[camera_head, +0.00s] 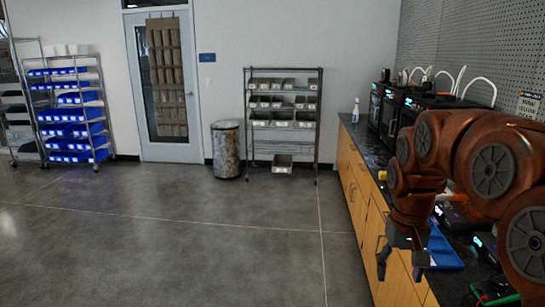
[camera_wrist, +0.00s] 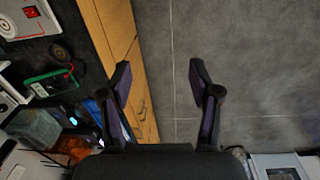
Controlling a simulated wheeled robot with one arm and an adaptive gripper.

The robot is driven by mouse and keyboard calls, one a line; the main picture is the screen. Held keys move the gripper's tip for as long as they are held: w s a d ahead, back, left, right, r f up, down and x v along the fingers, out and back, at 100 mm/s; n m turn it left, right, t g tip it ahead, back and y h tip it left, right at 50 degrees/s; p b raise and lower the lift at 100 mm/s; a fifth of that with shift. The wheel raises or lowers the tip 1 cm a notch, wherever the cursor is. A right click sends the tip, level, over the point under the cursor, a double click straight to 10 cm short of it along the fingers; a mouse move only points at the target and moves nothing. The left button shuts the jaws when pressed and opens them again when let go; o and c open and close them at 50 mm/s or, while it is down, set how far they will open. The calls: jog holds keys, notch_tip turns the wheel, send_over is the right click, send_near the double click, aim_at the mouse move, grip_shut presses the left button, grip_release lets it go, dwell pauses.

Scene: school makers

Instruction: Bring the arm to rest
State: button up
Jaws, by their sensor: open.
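My gripper (camera_head: 401,262) hangs at the end of my reddish-brown arm at the right of the head view. It points down beside the front edge of the counter. In the wrist view my gripper (camera_wrist: 160,78) has its two dark fingers spread wide, with nothing between them. Grey floor and the wooden cabinet fronts (camera_wrist: 118,30) show beyond the fingers. My arm is bent and raised over the counter side, hiding part of the counter top.
A dark counter (camera_head: 372,150) on wooden cabinets runs along the right wall, with black machines (camera_head: 388,112), a spray bottle (camera_head: 355,110) and a blue tray (camera_head: 443,248). Shelves with bins (camera_head: 283,112), a trash can (camera_head: 226,150) and a blue-bin rack (camera_head: 72,115) stand far back. The floor (camera_head: 190,240) is clear.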

jog(key=s+a+f+p, duration=0.1)
jog(key=s+a+f, duration=0.1)
jog(key=s, duration=0.6)
jog(key=s+a+f+n+g+p, duration=0.1)
jog(key=s+a+f, duration=0.1)
jog(key=s, duration=0.7)
jog(key=s+a+f+n+p, duration=0.1)
jog(key=s+a+f, duration=0.1)
jog(key=s, duration=0.7)
jog(key=shift+a+g+y, duration=0.3)
jog(key=shift+a+g, duration=0.1)
jog(key=shift+a, duration=0.5)
